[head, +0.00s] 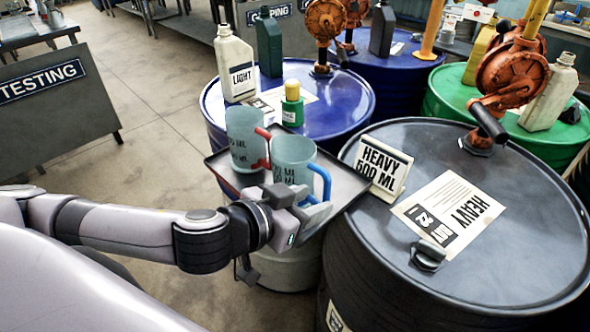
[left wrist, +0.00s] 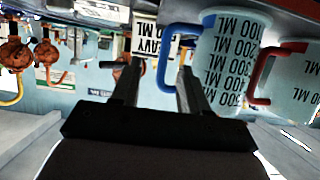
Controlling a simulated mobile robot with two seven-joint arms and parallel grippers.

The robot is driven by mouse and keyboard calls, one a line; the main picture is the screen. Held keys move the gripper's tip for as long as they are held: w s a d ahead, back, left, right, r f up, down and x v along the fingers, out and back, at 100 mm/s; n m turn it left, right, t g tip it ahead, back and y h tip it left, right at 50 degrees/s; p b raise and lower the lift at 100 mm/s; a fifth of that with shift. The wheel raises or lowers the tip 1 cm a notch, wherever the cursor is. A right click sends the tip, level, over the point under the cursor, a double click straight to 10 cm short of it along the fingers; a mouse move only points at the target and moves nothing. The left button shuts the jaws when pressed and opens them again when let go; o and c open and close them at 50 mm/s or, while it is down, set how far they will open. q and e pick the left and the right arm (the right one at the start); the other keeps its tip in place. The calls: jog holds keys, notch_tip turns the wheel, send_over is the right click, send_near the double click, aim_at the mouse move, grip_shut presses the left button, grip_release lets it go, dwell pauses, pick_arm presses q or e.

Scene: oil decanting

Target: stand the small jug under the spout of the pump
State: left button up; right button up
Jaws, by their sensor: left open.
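Two pale translucent jugs stand on a dark tray (head: 345,187). The blue-handled jug (head: 290,160) is nearer me and the red-handled jug (head: 243,130) is behind it to the left; I cannot tell surely which is smaller. In the left wrist view, the blue-handled jug (left wrist: 228,62) and red-handled jug (left wrist: 297,88) appear inverted, with volume marks. My left gripper (head: 305,207) is open at the blue handle, which shows near and partly between its fingers (left wrist: 158,82); contact is unclear. An orange pump (head: 513,75) stands on the black drum (head: 540,230); its spout outlet is hard to make out.
A "HEAVY 600 ML" sign (head: 383,168) stands on the black drum's left edge, close to the tray. A blue drum (head: 345,110) behind holds a light bottle (head: 235,65) and a small green bottle (head: 292,105). The black drum's right top is clear.

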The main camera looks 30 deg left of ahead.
aim_at(324, 197)
pick_arm(q)
jog(key=shift+a+f+p+x, duration=0.15)
jog(key=shift+p+x, duration=0.1)
jog(key=shift+x, duration=1.35)
jog(key=shift+a+f+p+x, duration=0.1)
jog(key=shift+a+p+x, duration=0.1)
jog(key=shift+x, duration=1.35)
jog(key=shift+r, duration=0.1)
grip_shut()
